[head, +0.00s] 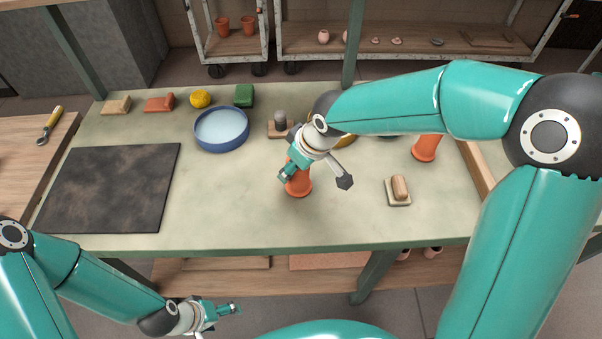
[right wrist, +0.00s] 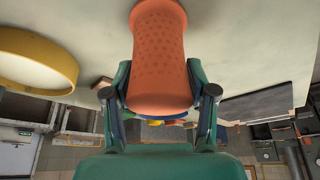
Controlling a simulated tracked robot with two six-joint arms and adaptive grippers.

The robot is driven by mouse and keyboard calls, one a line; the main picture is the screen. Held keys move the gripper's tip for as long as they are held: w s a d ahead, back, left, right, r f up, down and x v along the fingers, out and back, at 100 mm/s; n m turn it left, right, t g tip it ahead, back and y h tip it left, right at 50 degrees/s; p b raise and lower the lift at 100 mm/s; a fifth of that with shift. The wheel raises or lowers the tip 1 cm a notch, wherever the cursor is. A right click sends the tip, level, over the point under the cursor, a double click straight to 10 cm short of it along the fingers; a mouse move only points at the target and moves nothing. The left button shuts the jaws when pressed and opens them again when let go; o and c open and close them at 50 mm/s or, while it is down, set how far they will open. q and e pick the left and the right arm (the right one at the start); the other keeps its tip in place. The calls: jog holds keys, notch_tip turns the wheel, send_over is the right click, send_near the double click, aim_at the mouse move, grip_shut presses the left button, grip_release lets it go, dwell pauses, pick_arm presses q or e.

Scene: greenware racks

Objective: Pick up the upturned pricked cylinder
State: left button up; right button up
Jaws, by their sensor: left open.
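The pricked cylinder (head: 299,184), a terracotta piece flared at its ends, stands on the table in the middle of the head view. The right wrist view shows rows of pricked dots on its wall (right wrist: 160,50). My right gripper (head: 316,179) is at it from above, with one finger on each side. The fingers (right wrist: 162,92) stand spread, and the right-hand one is clearly apart from the cylinder in the head view. The gripper hides the cylinder's upper part there. My left gripper (head: 224,311) is open and empty, low in front of the table.
Another terracotta piece (head: 426,147) stands at the right, partly behind my right arm. A sponge-like block on a pale dish (head: 398,191), a blue basin (head: 221,130) and a dark board (head: 110,188) lie around. The table's front middle is clear.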

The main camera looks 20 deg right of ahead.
jog(key=c, duration=0.9)
jog(key=shift+r, duration=0.2)
